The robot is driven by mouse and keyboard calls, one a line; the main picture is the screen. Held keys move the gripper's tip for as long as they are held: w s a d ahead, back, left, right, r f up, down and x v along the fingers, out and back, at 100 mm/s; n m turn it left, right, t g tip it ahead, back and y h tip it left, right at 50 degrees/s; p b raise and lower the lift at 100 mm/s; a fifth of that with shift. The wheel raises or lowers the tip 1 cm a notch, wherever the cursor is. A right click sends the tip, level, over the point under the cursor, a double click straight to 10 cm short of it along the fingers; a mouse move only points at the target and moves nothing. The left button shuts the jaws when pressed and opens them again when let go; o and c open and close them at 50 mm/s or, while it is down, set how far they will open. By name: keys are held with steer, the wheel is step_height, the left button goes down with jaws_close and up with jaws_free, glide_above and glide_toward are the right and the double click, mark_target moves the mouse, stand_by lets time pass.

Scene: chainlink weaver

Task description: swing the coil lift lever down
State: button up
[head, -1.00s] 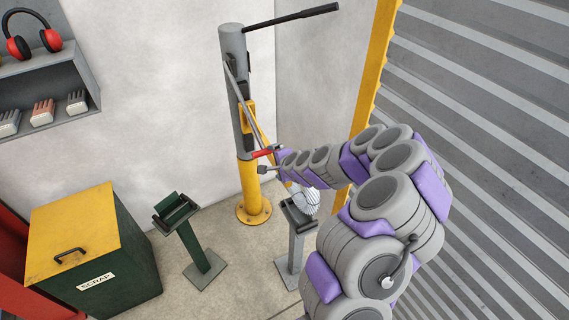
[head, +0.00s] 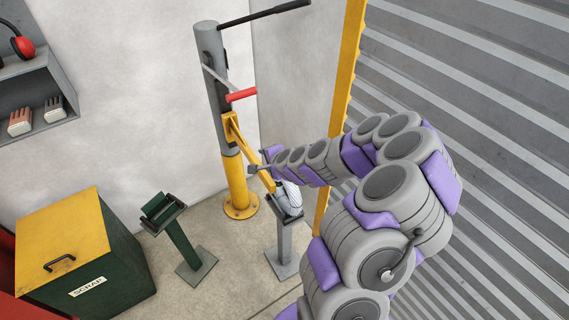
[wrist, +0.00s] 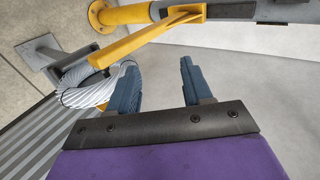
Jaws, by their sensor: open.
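The lift lever is a thin grey bar with a red grip (head: 240,96), pivoted high on the grey and yellow post (head: 232,175). It slopes down to the right, its grip well above my gripper (head: 259,161). My gripper is open with nothing between the fingers, also in the wrist view (wrist: 157,85). In the wrist view, the yellow arm (wrist: 140,40) reaches the silvery coil (wrist: 98,88), partly hidden by a finger. The coil (head: 291,196) is at the top of a grey stand (head: 284,240); contact is unclear.
A green stand (head: 180,238) and a green scrap bin with yellow lid (head: 60,230) stand to the left. A black bar (head: 268,13) juts from the post top. A yellow upright (head: 345,80) and corrugated wall (head: 480,100) close off the right side.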

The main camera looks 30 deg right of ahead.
steer(key=b+v, duration=0.8)
steer(key=v, duration=0.5)
steer(key=shift+s+f, duration=0.15)
steer(key=shift+s, duration=0.1)
stand_by(1.0)
steer(key=shift+c, duration=0.3)
